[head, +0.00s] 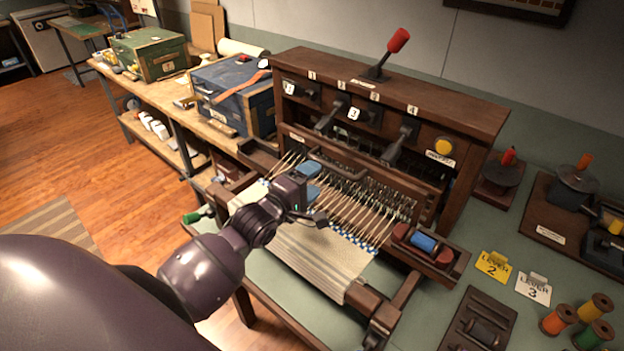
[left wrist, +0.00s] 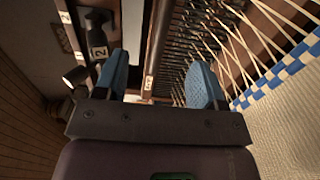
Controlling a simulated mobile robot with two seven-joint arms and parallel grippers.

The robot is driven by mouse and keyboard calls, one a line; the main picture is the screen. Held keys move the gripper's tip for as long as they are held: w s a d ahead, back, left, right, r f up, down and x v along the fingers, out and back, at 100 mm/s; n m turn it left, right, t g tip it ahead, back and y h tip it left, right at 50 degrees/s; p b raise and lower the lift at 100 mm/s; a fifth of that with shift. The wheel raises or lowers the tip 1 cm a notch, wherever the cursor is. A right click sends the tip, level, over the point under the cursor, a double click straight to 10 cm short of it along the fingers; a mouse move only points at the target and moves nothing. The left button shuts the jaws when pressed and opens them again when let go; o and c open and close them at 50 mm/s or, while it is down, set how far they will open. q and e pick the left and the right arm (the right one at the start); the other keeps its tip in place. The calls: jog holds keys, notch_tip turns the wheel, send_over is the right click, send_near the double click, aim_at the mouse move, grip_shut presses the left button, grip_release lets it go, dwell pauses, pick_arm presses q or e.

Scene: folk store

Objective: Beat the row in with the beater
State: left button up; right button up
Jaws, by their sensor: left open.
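The loom (head: 470,120) stands on a green-topped table, with tan warp threads (head: 370,207) running toward me. The beater (head: 400,182) looks like the dark wooden bar across the warp, with a dark handle on it; my gripper hides part of its left side. Pale woven cloth (head: 305,250) lies in front, with a blue-and-white checked edge (left wrist: 272,84). My left gripper (head: 312,181) is open over the left part of the warp, near the bar. In the left wrist view its blue fingers (left wrist: 160,82) stand apart, with a brown labelled bar running between them; contact cannot be told.
A shuttle with a blue bobbin (head: 425,243) lies at the loom's right. Numbered levers (head: 395,147) jut from the loom's front. Yellow (head: 492,266) and white (head: 533,288) lever cards and thread spools (head: 558,320) lie at the right. A blue box (head: 232,95) stands behind left.

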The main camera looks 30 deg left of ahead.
pick_arm(q)
jog(key=s+a, duration=0.1)
jog(key=s, duration=0.6)
jog(key=shift+s, duration=0.2)
dwell(0.4)
dwell(1.3)
